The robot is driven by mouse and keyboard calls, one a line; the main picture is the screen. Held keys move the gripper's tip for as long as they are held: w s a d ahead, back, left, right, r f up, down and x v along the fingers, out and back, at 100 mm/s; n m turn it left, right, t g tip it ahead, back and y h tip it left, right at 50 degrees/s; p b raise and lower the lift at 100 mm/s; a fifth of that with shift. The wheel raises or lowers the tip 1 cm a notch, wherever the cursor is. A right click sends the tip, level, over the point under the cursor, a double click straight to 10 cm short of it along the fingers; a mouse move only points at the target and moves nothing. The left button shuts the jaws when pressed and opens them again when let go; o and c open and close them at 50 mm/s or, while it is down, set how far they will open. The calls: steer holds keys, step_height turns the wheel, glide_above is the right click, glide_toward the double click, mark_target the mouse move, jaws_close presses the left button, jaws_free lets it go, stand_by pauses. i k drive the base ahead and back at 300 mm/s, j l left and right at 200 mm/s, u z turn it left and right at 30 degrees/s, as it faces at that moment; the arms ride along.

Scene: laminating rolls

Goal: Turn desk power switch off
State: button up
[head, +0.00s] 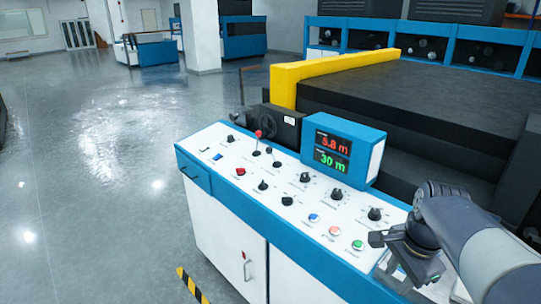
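The control desk (222,150) has a white sloped top with blue edges and carries several black knobs, levers and coloured buttons. Its labels are too small to read, so I cannot tell which control is the power switch. At its left end are a black knob (230,139), a small blue part (217,156) and a red switch (240,171). My gripper (392,243) is over the right end of the desk, right of the green button (358,245). Its fingers are dark and partly hidden, and I cannot see whether they are open. Part of the desk top is hidden under my arm.
A display box (342,150) showing 5.8 m and 30 m stands on the desk's back edge. A red-tipped lever (258,138) rises nearby. Behind are a yellow rail (320,68) and a large dark machine bed (420,95). The floor at left is clear.

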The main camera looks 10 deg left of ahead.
mark_target(240, 171)
steer(key=i+j+z, duration=0.1)
steer(key=j, duration=0.25)
steer(key=i+j, duration=0.25)
steer(key=i+j+z, duration=0.15)
steer(key=j, duration=0.25)
steer(key=i+j+z, duration=0.1)
steer(key=j, duration=0.3)
steer(key=i+j+z, duration=0.1)
steer(key=j, duration=0.25)
steer(key=i+j, duration=0.15)
steer(key=j, duration=0.25)
steer(key=i+j, duration=0.1)
steer(key=j, duration=0.25)
steer(key=i+j, duration=0.15)
steer(key=j, duration=0.2)
steer(key=i+j, duration=0.1)
steer(key=j, duration=0.25)
steer(key=i+j, duration=0.1)
steer(key=j, duration=0.25)
steer(key=i+l+z, duration=0.05)
